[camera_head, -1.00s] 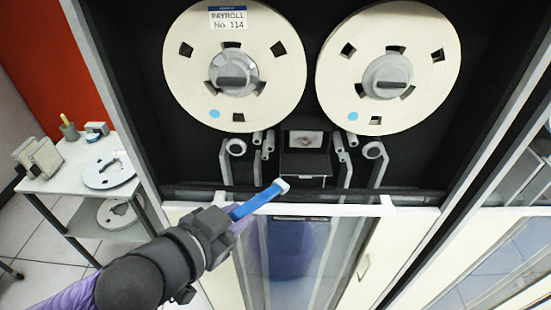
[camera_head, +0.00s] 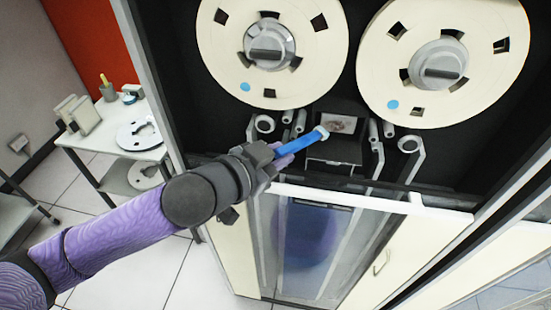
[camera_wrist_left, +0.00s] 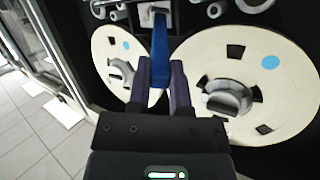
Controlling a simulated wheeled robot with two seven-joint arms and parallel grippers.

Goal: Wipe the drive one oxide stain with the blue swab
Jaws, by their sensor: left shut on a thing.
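My left gripper (camera_head: 272,158) is shut on the blue swab (camera_head: 298,144), which points up and to the right with its pale tip beside the tape head block. The brownish oxide stain (camera_head: 340,125) shows on the light plate between and below the two reels, just right of the swab tip. I cannot tell whether the tip touches the plate. In the left wrist view the blue swab (camera_wrist_left: 160,45) stands between the dark fingers and reaches toward the head block (camera_wrist_left: 124,14). My right gripper is in neither view.
The tape drive cabinet holds a left reel (camera_head: 225,60) and a right reel (camera_head: 385,75) above the head block. A glass panel (camera_head: 305,245) hangs below a white-edged ledge. A white side table (camera_head: 85,140) with small items stands at the left.

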